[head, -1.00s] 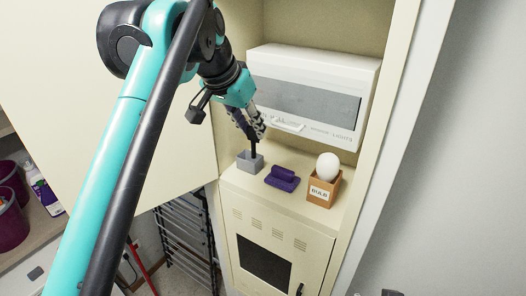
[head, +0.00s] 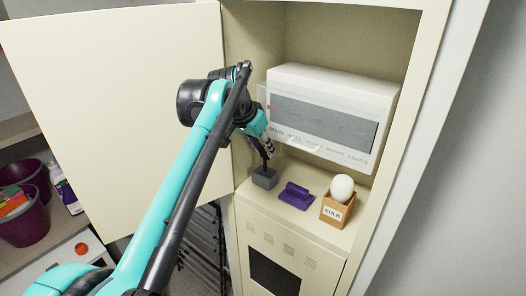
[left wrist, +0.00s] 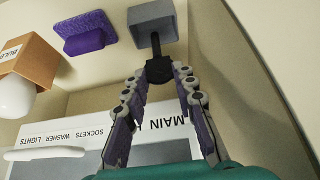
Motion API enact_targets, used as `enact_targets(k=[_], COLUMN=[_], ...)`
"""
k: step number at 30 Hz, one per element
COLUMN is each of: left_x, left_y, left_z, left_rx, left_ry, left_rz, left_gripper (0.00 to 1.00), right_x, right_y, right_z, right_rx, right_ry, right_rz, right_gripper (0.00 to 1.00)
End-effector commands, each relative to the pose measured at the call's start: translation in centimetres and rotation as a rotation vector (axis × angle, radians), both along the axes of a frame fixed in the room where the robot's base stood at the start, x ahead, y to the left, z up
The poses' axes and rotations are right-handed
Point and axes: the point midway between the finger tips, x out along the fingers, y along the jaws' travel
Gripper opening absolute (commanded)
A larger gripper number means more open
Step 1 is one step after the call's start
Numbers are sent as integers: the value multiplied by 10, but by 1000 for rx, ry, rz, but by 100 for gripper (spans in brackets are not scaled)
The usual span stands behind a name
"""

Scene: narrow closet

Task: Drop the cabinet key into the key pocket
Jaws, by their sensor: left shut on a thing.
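My left gripper (head: 267,146) is shut on the black cabinet key (left wrist: 160,70). In the left wrist view, the fingertips (left wrist: 161,75) close on the key's broad dark head. Its thin shaft points toward the small grey open box (left wrist: 150,32), which looks like the key pocket. In the head view the grey box (head: 264,180) stands on the cabinet shelf at the left, below the gripper. The key's shaft overlaps the box's opening; I cannot tell how deep its tip is. My right gripper is not in view.
A purple holder (head: 296,195) stands right of the box, then an orange-brown BULB box (head: 336,209) with a white bulb (head: 342,187). A white fuse panel (head: 335,115) is behind. The open cabinet door (head: 110,90) is at the left.

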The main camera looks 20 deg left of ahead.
Motion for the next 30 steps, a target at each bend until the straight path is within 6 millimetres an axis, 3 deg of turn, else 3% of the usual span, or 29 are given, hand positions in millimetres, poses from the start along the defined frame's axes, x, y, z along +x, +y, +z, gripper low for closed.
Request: enact_targets(k=[6, 28, 29, 30], left_x=[-1, 0, 0, 0], left_y=[0, 0, 0, 0], left_z=[-21, -33, -33, -33], left_rx=[0, 0, 0, 0], left_ry=[0, 0, 0, 0], left_rz=[0, 0, 0, 0], left_gripper=[12, 12, 32, 42], right_x=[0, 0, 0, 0], right_y=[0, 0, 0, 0], right_z=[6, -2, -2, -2], right_rx=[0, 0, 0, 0], right_ry=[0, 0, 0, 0], right_rz=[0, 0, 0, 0], right_gripper=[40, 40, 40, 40])
